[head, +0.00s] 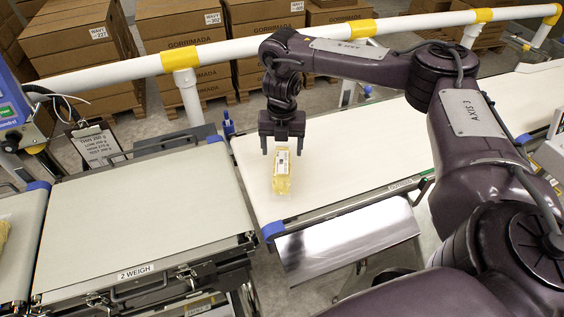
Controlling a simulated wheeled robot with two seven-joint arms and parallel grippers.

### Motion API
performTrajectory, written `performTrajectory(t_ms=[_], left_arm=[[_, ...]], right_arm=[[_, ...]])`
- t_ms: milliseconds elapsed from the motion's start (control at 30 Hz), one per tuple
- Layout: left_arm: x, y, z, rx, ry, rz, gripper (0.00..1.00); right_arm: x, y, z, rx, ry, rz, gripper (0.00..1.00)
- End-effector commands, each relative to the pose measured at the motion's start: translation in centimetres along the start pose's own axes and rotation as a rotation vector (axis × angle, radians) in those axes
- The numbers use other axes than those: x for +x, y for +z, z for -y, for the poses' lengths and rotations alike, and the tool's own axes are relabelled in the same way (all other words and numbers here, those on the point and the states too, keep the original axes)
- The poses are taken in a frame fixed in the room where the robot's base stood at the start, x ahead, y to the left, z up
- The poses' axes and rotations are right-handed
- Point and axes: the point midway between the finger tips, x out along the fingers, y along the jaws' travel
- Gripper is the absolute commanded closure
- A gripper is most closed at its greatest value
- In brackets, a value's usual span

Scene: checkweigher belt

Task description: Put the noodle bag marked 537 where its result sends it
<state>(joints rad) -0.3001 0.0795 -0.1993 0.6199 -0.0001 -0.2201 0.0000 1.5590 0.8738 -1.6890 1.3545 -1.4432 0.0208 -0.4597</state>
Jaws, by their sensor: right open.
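A yellow noodle bag (282,172) with a white printed label lies on the pale belt (365,150) right of the weigh section. Its number is too small to read. My right gripper (283,150) is open, pointing down just above and behind the bag's far end. I cannot tell whether the fingers touch it. A second bag (3,236) shows partly at the left edge on another belt. The weigh belt (140,205), marked 2 WEIGH, is empty. My left gripper is not in view.
A white guard rail (250,55) with yellow joints runs behind the belts, with stacked cartons (180,25) beyond. A clipboard (98,146) with a printed sheet hangs at the left. A shiny metal chute (345,240) slopes from the belt's front edge.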

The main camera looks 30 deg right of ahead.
Motion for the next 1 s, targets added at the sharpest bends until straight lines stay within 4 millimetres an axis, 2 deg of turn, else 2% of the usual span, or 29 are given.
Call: performTrajectory(t_ms=[33, 100, 300, 1000], left_arm=[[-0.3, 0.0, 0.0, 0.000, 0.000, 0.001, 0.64], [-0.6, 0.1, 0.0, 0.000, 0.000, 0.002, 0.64], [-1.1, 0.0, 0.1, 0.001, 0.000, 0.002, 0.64], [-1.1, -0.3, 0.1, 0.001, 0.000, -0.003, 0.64]], right_arm=[[-1.4, 0.1, 0.0, -0.001, 0.002, 0.005, 0.28], [-2.6, 0.1, 0.0, -0.002, 0.001, 0.004, 0.28], [-4.5, 0.0, 0.0, 0.000, 0.000, 0.001, 0.28], [-4.7, 0.0, 0.0, 0.000, -0.001, -0.001, 0.28]])
